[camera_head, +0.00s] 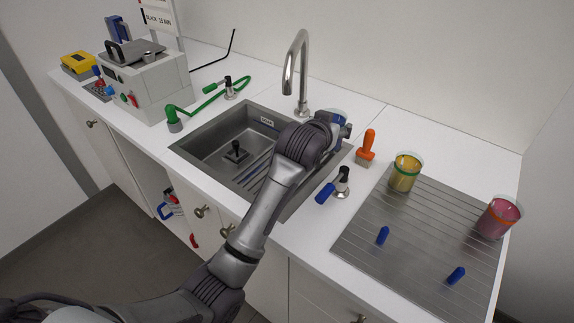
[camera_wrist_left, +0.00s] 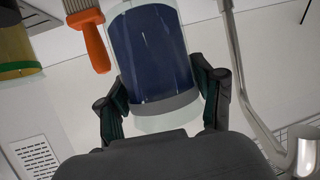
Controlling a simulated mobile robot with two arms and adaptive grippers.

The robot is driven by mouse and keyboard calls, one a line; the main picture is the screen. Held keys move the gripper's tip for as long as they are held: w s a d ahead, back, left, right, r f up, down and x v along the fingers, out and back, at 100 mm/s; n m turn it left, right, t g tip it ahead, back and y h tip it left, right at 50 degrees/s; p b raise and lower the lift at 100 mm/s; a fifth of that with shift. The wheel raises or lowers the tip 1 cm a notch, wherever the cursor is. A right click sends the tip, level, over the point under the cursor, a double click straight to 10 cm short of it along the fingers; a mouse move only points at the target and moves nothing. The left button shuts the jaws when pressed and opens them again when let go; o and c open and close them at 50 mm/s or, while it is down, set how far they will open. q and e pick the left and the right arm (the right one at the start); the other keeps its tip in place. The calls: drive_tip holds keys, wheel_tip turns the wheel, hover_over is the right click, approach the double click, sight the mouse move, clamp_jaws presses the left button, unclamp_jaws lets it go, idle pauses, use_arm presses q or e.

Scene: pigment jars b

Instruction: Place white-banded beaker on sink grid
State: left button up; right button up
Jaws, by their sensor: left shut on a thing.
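The beaker (camera_wrist_left: 152,55) is clear, holds dark blue contents and has a pale grey-white band. It stands between the fingers of my left gripper (camera_wrist_left: 165,100), which is shut on it. In the head view only a bit of the beaker (camera_head: 338,115) shows past my left gripper (camera_head: 335,128), at the sink's right back edge; the gripper hides most of it. The sink (camera_head: 215,125) is a grey basin. Part of a grid (camera_head: 255,172) shows on its floor, partly hidden by my arm. My right gripper is not in view.
The tall faucet (camera_head: 300,65) stands behind the sink. An orange-handled brush (camera_head: 367,145) and a blue-levered tap (camera_head: 340,183) are to the right. The drainboard (camera_head: 400,235) carries a green-banded beaker (camera_head: 405,172), a red one (camera_head: 498,218) and two blue pegs. A grey machine (camera_head: 150,85) stands left.

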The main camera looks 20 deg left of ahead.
use_arm(q)
drive_tip(key=a+f+p, duration=0.1)
drive_tip(key=a+f, duration=0.4)
drive_tip(key=a+f+p, duration=0.1)
drive_tip(key=a+f, duration=0.4)
drive_tip(key=a, duration=0.1)
drive_tip(key=shift+a+p, duration=0.15)
drive_tip(key=shift+p, duration=0.2)
drive_tip(key=shift+f, duration=0.3)
drive_tip(key=shift+f, duration=0.15)
drive_tip(key=o, duration=1.2)
